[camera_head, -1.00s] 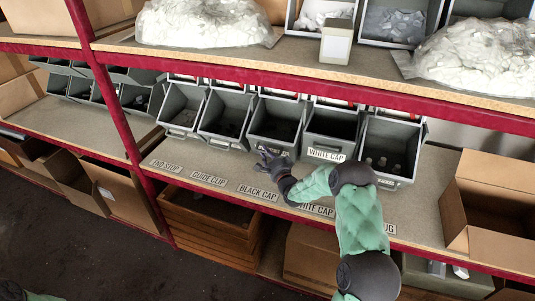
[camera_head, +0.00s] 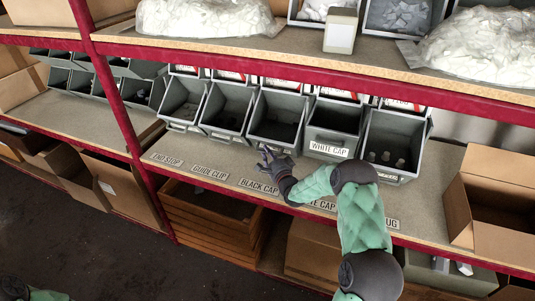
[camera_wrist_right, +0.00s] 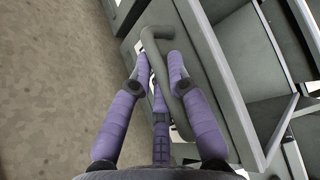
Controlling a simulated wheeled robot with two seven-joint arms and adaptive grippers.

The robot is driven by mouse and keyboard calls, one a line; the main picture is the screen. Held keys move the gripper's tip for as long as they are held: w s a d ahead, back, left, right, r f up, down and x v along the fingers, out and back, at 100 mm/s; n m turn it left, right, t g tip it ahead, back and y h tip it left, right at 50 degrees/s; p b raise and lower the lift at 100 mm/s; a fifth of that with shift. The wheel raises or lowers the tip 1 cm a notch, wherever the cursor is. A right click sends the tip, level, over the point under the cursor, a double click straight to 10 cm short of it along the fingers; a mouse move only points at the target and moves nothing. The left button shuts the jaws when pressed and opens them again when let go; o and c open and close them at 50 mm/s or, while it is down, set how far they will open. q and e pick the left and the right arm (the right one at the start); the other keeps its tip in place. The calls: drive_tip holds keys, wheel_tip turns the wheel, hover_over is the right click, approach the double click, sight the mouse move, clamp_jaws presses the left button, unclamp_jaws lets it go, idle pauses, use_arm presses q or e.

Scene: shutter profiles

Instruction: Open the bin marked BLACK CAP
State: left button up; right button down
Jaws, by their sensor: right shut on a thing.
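The BLACK CAP bin (camera_head: 275,120) is a grey open-topped bin on the middle shelf, behind the shelf label BLACK CAP (camera_head: 258,187). Its inside looks dark. My right gripper (camera_head: 270,158) is at the front of this bin, with its arm reaching in from the lower right. In the right wrist view its purple fingers (camera_wrist_right: 160,75) are shut around a grey bar handle (camera_wrist_right: 178,65) on the bin front. The fingers hide part of the front and any label there. My left gripper is not in view; only a bit of my left arm shows at the bottom left.
Similar bins stand on both sides, including the WHITE CAP bin (camera_head: 332,130) close on the right. A red shelf edge (camera_head: 330,85) runs above the bins. A cardboard box (camera_head: 495,210) stands at the right. Bare shelf lies before the bins.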

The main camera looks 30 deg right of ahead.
drive_tip(key=c, duration=1.4)
unclamp_jaws()
drive_tip(key=shift+r, duration=0.1)
drive_tip(key=s, duration=0.8)
drive_tip(key=s+a, duration=0.1)
drive_tip(key=s, duration=0.3)
drive_tip(key=shift+f, duration=0.35)
